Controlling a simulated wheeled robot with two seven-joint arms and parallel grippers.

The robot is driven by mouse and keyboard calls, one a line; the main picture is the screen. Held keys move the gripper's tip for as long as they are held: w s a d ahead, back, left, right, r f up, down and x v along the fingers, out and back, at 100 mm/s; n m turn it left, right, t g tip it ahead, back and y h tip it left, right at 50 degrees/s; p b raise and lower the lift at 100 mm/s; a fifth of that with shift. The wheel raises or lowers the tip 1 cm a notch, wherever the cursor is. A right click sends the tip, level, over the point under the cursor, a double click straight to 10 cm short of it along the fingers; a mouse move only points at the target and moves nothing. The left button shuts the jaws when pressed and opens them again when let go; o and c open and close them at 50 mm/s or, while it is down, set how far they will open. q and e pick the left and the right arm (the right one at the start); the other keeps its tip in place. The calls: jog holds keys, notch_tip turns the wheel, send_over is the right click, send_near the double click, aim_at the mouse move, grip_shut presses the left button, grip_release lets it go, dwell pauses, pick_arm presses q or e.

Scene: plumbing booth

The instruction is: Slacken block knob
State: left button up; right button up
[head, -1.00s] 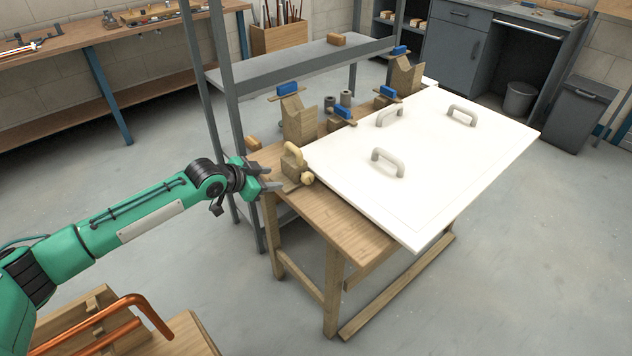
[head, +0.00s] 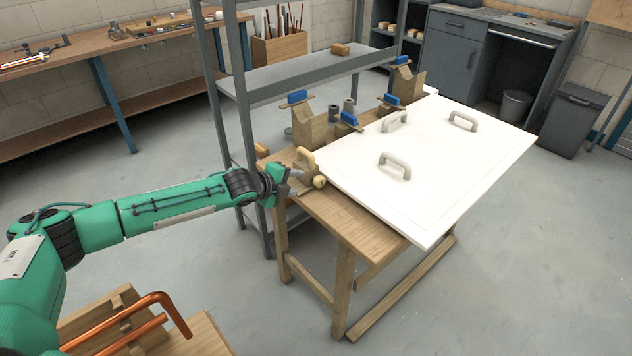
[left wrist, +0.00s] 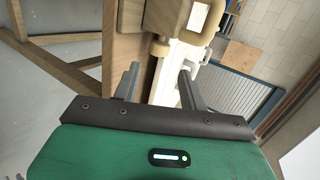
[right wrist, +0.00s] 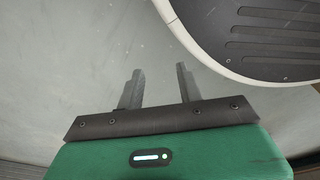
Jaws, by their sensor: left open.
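A wooden block (head: 304,172) with a curved light-wood handle sits at the near left corner of the wooden table, beside the white panel (head: 430,160). Its round pale knob (head: 320,181) sticks out at the low near side. My left gripper (head: 288,182) is just left of the block, open and empty. In the left wrist view my left gripper's fingers (left wrist: 158,88) stand apart, with the knob (left wrist: 160,47) and block (left wrist: 167,15) beyond them; they look clear of the knob. My right gripper (right wrist: 160,88) is open and empty over bare floor.
Blue-handled clamps (head: 298,97) on wooden blocks stand along the panel's back edge. A grey metal shelf (head: 300,78) rises close behind the table's left end. Copper pipe (head: 125,322) on a wooden stand is at the lower left. The floor right of the table is clear.

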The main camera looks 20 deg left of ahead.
aim_at(315, 181)
pick_arm(q)
jog(key=x, duration=1)
jog(key=shift+f, duration=0.1)
jog(key=c, duration=0.7)
